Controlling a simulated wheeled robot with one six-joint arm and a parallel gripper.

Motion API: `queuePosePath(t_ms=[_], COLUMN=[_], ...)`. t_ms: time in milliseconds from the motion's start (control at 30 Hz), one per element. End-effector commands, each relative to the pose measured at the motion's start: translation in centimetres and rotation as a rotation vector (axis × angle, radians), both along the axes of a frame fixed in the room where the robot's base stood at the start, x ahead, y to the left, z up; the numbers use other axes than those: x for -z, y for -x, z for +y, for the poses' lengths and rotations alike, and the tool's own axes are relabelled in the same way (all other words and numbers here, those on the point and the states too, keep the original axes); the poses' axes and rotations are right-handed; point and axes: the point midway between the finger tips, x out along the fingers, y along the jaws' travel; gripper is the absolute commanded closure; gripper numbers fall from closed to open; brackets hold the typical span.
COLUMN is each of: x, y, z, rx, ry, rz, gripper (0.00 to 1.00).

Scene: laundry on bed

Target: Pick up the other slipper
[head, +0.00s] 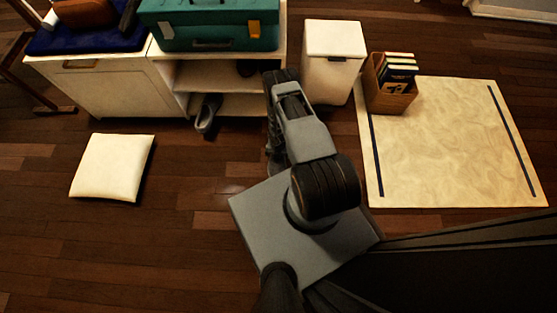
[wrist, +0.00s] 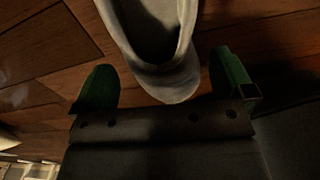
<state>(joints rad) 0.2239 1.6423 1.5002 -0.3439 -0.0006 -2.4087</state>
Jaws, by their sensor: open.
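In the wrist view a grey slipper (wrist: 160,78) lies over the wood floor, its rounded end between the two green fingers of my gripper (wrist: 165,80). The gripper is open, with a gap visible on each side of the slipper. The far part of the slipper runs out of the top of the picture. In the head view a grey slipper (head: 207,115) is at the foot of the white shelf unit, left of my arm. My arm hides the gripper's fingers there, and I cannot tell whether both views show the same slipper.
The white shelf unit (head: 222,77) carries a teal case (head: 208,30); a dark item (head: 245,68) sits on its shelf. A white cushion (head: 112,167) lies left on open floor.

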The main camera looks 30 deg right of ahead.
Motion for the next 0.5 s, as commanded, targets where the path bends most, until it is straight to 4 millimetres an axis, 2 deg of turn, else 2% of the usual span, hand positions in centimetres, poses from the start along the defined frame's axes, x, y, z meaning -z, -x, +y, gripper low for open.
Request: queuePosePath(t_ms=[33, 200, 500], x=[1.3, 2.8, 3.6], y=[-0.1, -0.1, -0.1], z=[0.0, 0.1, 0.0], rx=[0.001, 0.001, 0.001], ry=[0.0, 0.0, 0.0], rz=[0.0, 0.0, 0.0], gripper=[0.0, 0.0, 0.0])
